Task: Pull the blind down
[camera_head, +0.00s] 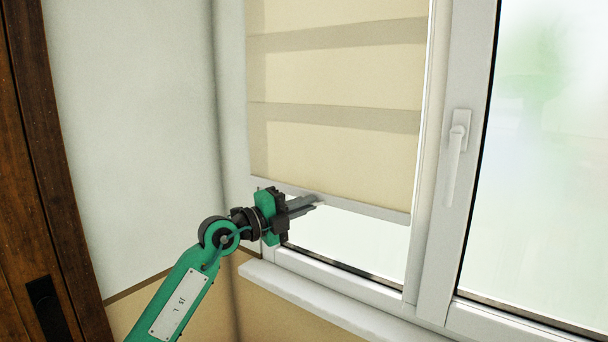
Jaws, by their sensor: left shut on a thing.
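The beige blind (335,155) hangs over the left window pane in the head view and covers most of its visible height. Its pale bottom bar (370,208) runs across the pane, with a strip of bare glass below it. My left gripper (312,202) comes in from the lower left and is shut on the bottom bar near its left end. The fingertips partly hide the bar there. My right gripper is not in view.
A white window sill (325,305) juts out below the pane. A white window handle (455,158) sits on the frame to the right of the blind. A dark wooden door or cabinet (45,180) stands at the far left.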

